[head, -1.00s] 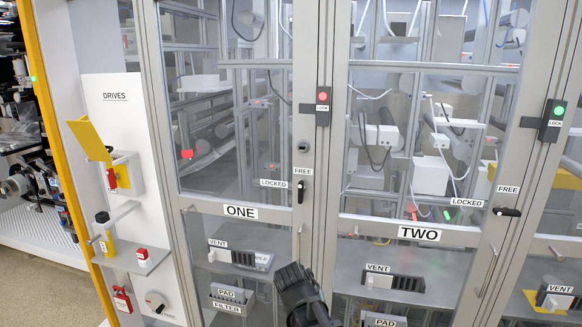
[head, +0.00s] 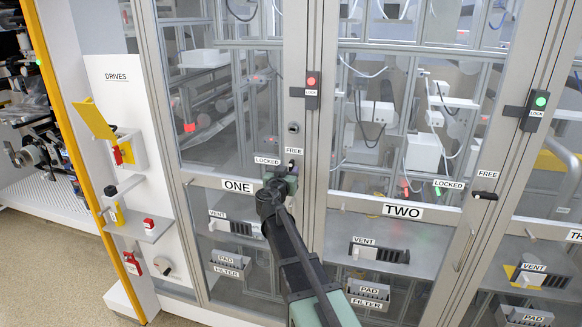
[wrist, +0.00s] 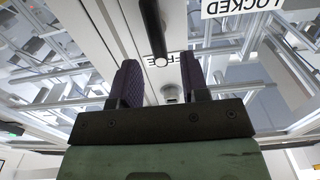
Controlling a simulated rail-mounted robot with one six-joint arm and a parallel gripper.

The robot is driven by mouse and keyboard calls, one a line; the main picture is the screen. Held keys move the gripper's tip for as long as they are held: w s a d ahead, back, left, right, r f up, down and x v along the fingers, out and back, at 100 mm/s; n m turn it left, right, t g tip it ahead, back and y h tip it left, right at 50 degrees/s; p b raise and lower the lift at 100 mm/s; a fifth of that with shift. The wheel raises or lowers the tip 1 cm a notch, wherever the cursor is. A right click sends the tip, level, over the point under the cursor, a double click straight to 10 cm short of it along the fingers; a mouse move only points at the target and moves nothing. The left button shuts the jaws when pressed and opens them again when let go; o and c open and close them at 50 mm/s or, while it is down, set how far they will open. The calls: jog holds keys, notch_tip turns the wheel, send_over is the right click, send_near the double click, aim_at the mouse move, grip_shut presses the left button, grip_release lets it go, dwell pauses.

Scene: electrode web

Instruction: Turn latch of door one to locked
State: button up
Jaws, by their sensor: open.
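The latch of door one is a black bar (wrist: 153,32) in the wrist view, its end close to the upside-down FREE label (wrist: 175,58). The LOCKED label (wrist: 235,7) is off to the side. My gripper (head: 283,172) is at the latch in the head view and covers most of it. In the wrist view my gripper (wrist: 160,72) is open, with one dark finger on each side of the latch's line. I cannot tell whether either finger touches it. Door one (head: 180,120) appears closed, with its ONE sign (head: 238,186) left of my gripper.
A red lamp (head: 311,81) is lit on the post above. Door two's black latch (head: 484,195) lies sideways near its labels, and its lamp (head: 540,101) is green. A drives panel (head: 125,80) with a yellow flap (head: 95,118) stands at the left.

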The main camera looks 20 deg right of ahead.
aim_at(290, 167)
jog(key=x, duration=0.4)
jog(key=shift+w+d, duration=0.15)
jog(key=shift+w, duration=0.05)
jog(key=c, duration=0.7)
jog(key=shift+c, duration=0.2)
